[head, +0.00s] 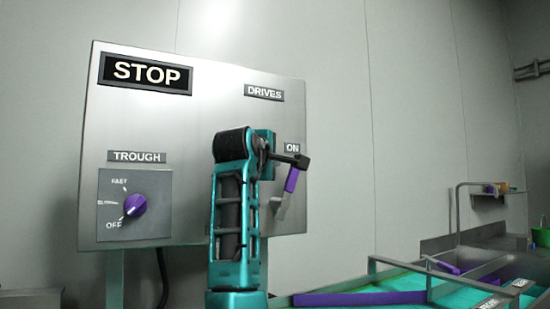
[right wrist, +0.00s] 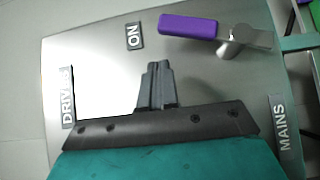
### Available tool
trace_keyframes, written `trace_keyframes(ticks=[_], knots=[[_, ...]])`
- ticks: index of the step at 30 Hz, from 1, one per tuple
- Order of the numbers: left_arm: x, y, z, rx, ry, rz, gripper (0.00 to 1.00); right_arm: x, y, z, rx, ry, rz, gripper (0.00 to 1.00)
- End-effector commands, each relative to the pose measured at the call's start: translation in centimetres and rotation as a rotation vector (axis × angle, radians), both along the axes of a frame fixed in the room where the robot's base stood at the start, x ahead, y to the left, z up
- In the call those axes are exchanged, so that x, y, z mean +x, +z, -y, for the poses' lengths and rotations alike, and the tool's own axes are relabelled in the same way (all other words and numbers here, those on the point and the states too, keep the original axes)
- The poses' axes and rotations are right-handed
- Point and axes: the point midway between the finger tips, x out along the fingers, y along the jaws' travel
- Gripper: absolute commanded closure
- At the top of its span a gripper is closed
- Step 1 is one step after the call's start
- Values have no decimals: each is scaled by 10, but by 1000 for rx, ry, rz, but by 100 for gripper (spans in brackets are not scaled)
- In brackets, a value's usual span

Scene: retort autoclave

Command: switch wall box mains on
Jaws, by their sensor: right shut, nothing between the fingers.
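The wall box (head: 200,100) is a grey metal panel with a STOP sign, a DRIVES label (head: 263,92) and an ON label (head: 292,148). Its lever has a purple handle (head: 291,180), which also shows in the right wrist view (right wrist: 188,27). The handle points up from its grey pivot (right wrist: 232,42), with its tip close to the ON label. A MAINS label (right wrist: 282,122) shows at the other end in the right wrist view. My right gripper (right wrist: 157,68) is shut and empty in front of the panel, beside the handle and apart from it. My left gripper is out of view.
A TROUGH dial (head: 135,204) with a purple knob sits at the panel's lower left. My teal right arm hides part of the panel. A metal trough with teal and purple parts (head: 360,298) and a sink (head: 490,245) stand at the lower right.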

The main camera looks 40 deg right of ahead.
Motion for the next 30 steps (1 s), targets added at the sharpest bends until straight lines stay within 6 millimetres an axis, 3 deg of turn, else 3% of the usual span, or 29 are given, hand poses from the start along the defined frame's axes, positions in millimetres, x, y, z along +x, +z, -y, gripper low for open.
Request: trace_keyframes(ticks=[1, 9, 15, 30], knots=[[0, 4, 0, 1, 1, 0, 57, 2, 3, 1, -1, 0, -1, 100], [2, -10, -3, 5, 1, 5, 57, -34, 16, -54, -1, 3, 4, 100], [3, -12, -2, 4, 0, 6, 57, -48, 23, -76, 0, 2, 2, 100], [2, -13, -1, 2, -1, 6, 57, -52, 26, -81, -1, 0, 1, 100]])
